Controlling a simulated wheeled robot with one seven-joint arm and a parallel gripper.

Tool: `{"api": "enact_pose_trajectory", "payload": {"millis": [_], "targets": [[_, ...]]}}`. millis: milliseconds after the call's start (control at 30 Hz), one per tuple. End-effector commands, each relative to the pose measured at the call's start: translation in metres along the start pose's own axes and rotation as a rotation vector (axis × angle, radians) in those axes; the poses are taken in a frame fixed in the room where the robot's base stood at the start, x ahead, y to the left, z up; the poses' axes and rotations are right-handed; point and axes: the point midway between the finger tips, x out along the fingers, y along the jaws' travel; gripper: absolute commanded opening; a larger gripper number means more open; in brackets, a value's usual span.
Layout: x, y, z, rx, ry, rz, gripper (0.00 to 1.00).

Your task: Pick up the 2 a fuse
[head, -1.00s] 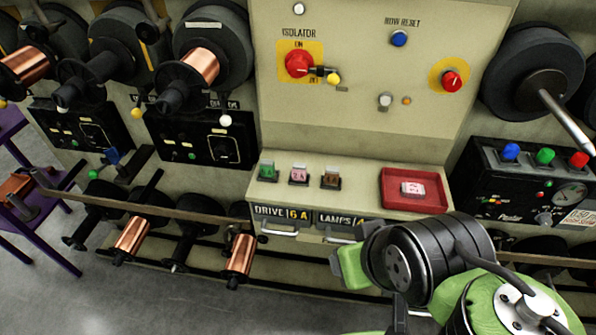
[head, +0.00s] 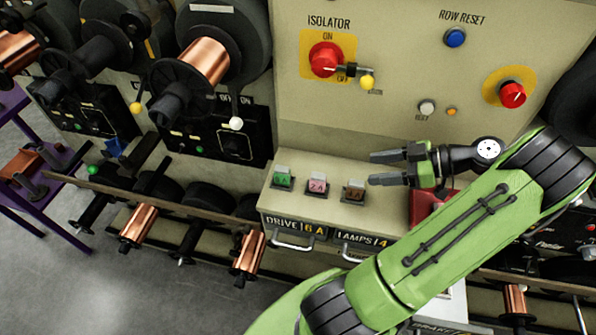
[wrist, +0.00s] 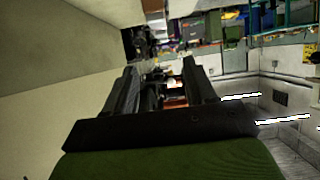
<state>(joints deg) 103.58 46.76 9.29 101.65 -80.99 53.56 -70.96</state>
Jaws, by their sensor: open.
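The 2 A fuse (head: 317,184) is a small pink block with "2 A" on its face. It sits in a dark holder on the pale ledge, between a green fuse (head: 283,178) and a brown fuse (head: 354,190). My gripper (head: 371,168) is open and empty. Its fingers point left, and in the picture its tips are just above and right of the brown fuse, to the right of the pink one. The wrist view shows both fingers (wrist: 160,72) apart with nothing held; no fuse can be made out there.
A red tray (head: 424,207) on the ledge is mostly hidden behind my arm. Above stand the isolator knob (head: 325,59) and its yellow-tipped lever (head: 367,82). Drawers with handles (head: 292,246) are below the ledge. Copper spools (head: 138,227) hang at left.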

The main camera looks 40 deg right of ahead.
Motion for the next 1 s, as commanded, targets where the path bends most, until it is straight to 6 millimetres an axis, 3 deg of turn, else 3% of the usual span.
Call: {"api": "enact_pose_trajectory", "payload": {"millis": [300,400,800,1000], "targets": [[0.077,-0.001,0.002,0.003,-0.001,-0.007,0.55],[0.095,-0.001,0.002,0.003,-0.001,-0.006,0.55],[0.153,-0.001,0.001,0.004,-0.003,-0.005,0.55],[0.155,-0.001,0.000,0.005,-0.003,-0.003,0.55]]}}
